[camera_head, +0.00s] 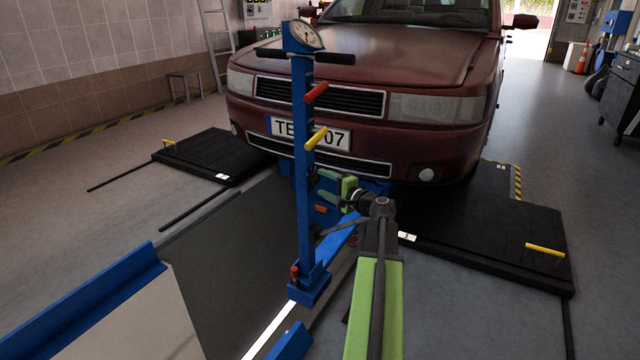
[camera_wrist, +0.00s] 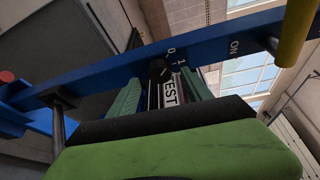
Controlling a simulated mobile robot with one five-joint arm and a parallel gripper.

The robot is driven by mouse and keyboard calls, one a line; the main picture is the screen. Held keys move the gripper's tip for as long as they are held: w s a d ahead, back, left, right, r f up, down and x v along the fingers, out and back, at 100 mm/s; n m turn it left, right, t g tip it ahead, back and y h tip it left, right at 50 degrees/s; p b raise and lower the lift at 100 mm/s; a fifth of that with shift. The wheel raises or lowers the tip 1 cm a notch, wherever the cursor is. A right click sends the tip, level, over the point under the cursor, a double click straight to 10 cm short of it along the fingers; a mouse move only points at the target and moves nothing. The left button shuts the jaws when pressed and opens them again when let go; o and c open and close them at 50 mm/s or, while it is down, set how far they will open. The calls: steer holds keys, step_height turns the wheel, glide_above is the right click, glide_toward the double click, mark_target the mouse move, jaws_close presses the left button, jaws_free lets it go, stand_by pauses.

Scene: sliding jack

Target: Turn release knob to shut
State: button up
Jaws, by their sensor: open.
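A small black knob (camera_wrist: 158,70) sits on the blue post (camera_wrist: 95,80) in the wrist view, with white marks "0" and "1" beside it; I take it to be the release knob. The same blue post (camera_head: 304,110) stands upright before the red car in the head view; there the knob is too small to make out. My gripper (camera_head: 322,186) is level with the lower middle of the post, close to its right side. In the wrist view my gripper (camera_wrist: 160,78) is open, its green fingers on either side of the knob. Contact cannot be told.
A yellow handle (camera_head: 316,138) and a red handle (camera_head: 316,92) stick out of the post above my gripper. A gauge (camera_head: 305,34) tops it. The red car (camera_head: 400,60) stands close behind. Black platforms (camera_head: 490,245) flank the pit.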

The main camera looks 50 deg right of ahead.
steer(key=s+a+r+p, duration=0.1)
steer(key=s, duration=1.4)
steer(key=shift+a+r, duration=0.15)
steer(key=shift+a, duration=0.15)
